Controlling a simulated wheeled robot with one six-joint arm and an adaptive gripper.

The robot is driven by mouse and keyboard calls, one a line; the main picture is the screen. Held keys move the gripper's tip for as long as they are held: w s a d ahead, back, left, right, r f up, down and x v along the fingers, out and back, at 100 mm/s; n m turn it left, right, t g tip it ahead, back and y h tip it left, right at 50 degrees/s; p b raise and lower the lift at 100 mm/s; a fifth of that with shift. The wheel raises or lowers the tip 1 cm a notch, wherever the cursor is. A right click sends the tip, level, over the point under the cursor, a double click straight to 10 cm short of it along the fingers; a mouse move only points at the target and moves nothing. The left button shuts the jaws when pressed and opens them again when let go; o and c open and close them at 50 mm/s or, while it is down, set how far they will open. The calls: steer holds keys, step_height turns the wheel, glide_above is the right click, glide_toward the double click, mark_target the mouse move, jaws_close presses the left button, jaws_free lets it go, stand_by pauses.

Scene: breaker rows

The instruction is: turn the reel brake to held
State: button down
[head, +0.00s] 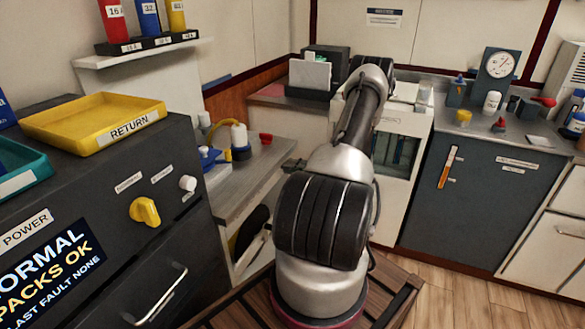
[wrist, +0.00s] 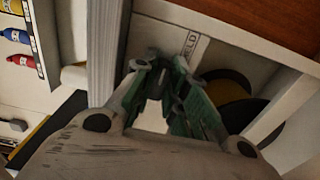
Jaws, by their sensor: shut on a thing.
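My gripper (wrist: 160,65) shows in the wrist view, its green and grey fingers drawn together below a white shelf edge. It is shut on the reel brake, which the fingers hide almost entirely, so its angle cannot be read. A pale label (wrist: 190,48) just beyond the fingertips reads "ELD", its first letter covered. A black and yellow reel (wrist: 232,90) is right of the fingers, under the shelf. In the head view the reel (head: 252,228) shows partly below the grey bench, left of my arm, and the brake is hidden.
A dark cabinet with a yellow knob (head: 145,211) and a yellow return tray (head: 95,123) stands at left. The grey bench (head: 240,175) holds blue and white items. A dark cupboard (head: 470,195) with a gauge (head: 499,63) on top stands at right. Wood floor is clear at lower right.

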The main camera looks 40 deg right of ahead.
steer(key=c, duration=1.4)
jaws_free()
steer(key=shift+c, duration=0.2)
steer(key=shift+s+d, duration=0.1)
steer(key=v, duration=1.2)
